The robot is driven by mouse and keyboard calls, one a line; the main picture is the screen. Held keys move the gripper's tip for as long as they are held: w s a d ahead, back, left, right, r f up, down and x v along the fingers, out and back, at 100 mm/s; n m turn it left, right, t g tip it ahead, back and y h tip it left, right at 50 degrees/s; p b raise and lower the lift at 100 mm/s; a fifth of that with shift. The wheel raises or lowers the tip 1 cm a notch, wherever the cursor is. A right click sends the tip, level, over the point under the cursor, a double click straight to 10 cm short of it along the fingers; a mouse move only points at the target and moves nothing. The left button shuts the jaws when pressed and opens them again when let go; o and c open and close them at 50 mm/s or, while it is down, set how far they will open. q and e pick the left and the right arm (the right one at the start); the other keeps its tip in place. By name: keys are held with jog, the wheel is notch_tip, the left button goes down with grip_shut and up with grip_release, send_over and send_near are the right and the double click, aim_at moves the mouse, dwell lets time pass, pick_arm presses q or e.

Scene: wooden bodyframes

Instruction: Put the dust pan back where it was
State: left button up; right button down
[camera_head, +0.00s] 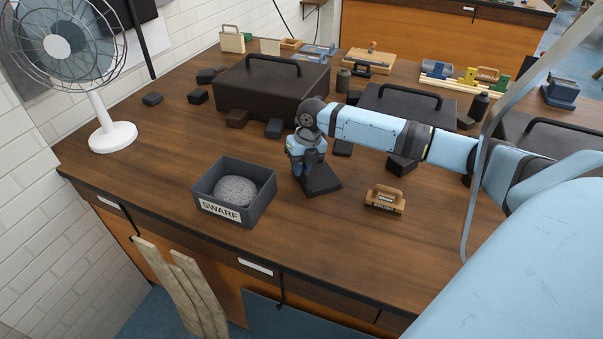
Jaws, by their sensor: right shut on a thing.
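A dark flat pan (321,180), which looks like the dust pan, is on or just above the wooden workbench near its middle. I cannot tell whether it touches the top. My right gripper (302,170) points down at the pan's left end and is shut on it. The fingertips and the pan's handle are mostly hidden by the gripper body. My left gripper is not in view.
A grey box marked SWARF (225,207) holds a grey lump, left of the pan. A small wooden-handled block (385,200) lies to the right. Large dark lidded boxes (262,92) and several small dark blocks stand behind. A fan (112,136) stands at the left. The front bench strip is clear.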

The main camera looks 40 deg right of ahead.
jog(key=shift+r, duration=0.1)
jog(key=c, duration=1.1)
grip_release()
jog(key=shift+c, duration=0.2)
notch_tip(320, 180, up, 12)
jog(key=d, duration=0.2)
jog(key=shift+s, duration=0.3)
